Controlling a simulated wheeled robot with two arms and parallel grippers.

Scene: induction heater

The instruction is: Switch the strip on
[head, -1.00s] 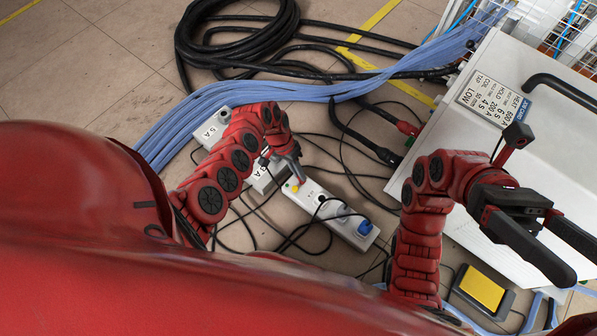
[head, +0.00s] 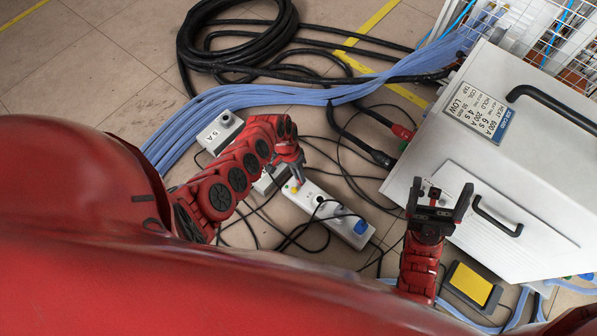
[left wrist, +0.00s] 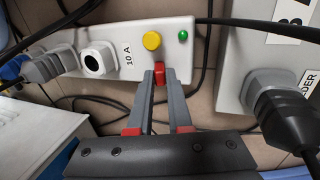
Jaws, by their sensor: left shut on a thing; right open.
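The white power strip (head: 335,213) lies on the floor in the middle of the head view, with plugs in it. In the left wrist view the strip (left wrist: 120,68) shows a "10 A" label, a yellow button (left wrist: 151,41), a green lamp (left wrist: 183,35) and a red switch (left wrist: 159,73). My left gripper (left wrist: 160,78) is at the strip's end, its fingertips shut on the red switch. In the head view my left gripper (head: 297,178) partly covers that end. My right gripper (head: 440,192) is open and empty, beside the white cabinet.
A second grey-white unit (head: 220,132) lies behind the left arm; a large black plug (left wrist: 285,110) is in the box at right. Black cables surround the strip. Blue hoses (head: 250,95) and a coiled black cable (head: 230,45) lie behind. A yellow pedal (head: 472,285) is at lower right.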

